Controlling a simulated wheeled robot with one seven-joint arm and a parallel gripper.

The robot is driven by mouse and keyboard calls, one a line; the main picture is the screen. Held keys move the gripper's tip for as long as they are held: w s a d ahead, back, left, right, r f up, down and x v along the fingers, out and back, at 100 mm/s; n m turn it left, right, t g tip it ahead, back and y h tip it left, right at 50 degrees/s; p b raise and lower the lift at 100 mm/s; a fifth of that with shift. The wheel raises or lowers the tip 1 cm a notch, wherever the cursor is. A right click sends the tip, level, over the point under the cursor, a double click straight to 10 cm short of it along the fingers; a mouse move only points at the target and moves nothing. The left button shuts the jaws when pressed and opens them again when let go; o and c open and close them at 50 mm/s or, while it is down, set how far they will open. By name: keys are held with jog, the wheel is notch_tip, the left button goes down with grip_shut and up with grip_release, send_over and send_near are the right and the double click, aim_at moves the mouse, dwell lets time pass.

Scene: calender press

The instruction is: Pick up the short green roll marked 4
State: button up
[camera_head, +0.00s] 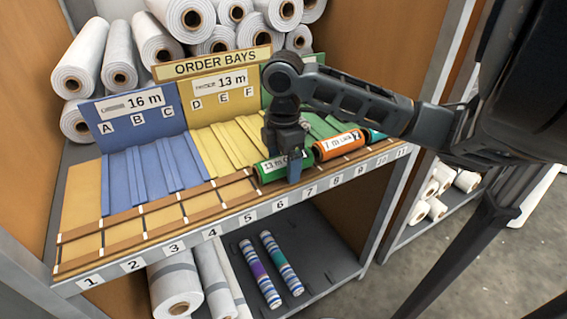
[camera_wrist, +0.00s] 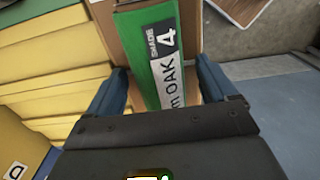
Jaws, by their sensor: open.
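The short green roll (camera_head: 268,174) lies in the front row of the order shelf, near slots 5 and 6. In the wrist view the green roll (camera_wrist: 137,45) shows a white label reading "OAK" and a black "SHADE 4" mark. My gripper (camera_head: 293,165) is over the roll from above and hides part of it. In the wrist view the blue fingers of my gripper (camera_wrist: 161,68) are open, one on each side of the roll. I cannot tell whether either finger touches it.
An orange roll (camera_head: 340,144) lies just right of the green one, with a teal roll (camera_head: 376,135) beyond it. Blue bays (camera_head: 140,175) and yellow bays (camera_head: 215,145) stand behind the row. White rolls (camera_head: 80,65) are stacked at the back. Slots 1 to 4 are empty.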

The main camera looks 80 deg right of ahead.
jog(key=c, duration=1.2)
jog(key=shift+o, duration=0.2)
